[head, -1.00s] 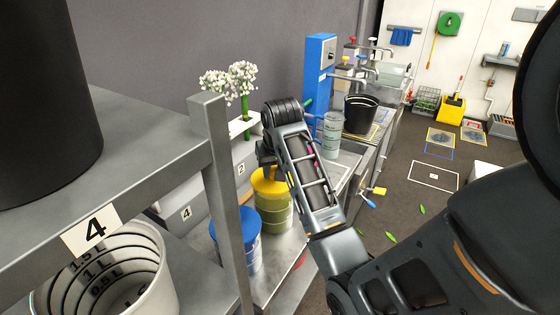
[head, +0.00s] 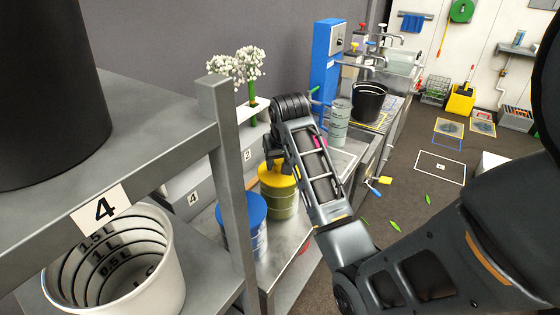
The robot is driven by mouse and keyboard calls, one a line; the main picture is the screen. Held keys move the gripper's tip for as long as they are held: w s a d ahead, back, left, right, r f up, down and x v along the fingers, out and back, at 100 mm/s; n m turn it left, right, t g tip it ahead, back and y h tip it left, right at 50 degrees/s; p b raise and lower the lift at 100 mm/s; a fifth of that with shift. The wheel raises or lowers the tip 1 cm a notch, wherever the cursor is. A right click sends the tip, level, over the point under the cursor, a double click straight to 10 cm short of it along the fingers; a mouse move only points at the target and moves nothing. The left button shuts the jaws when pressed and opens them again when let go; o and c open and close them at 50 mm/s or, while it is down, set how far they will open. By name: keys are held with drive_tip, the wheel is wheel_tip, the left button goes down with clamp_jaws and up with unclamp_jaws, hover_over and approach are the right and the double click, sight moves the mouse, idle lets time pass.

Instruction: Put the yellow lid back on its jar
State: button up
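The yellow lid (head: 280,178) is at the top of a jar with a greenish, see-through body (head: 283,205), on the metal bench beyond the shelf post. The lid looks level and over the jar's mouth; I cannot tell whether it is pressed fully down. My gripper (head: 270,166) is just above the lid's left part, pointing down. Its fingertips are close to the lid's top, and I cannot tell whether they touch or grip it. My arm hides part of the jar's right side.
A blue-lidded jar (head: 243,209) stands just left of the yellow one. The grey shelf post (head: 232,170) rises at the near left. White flowers (head: 242,67) stand behind my gripper. A greenish canister (head: 339,122) and black bucket (head: 369,102) stand farther back.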

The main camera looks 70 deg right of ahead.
drive_tip(key=shift+o, duration=0.6)
drive_tip(key=v, duration=0.7)
drive_tip(key=shift+r+b, duration=0.3)
drive_tip(key=shift+r, duration=0.1)
drive_tip(key=shift+a, duration=0.1)
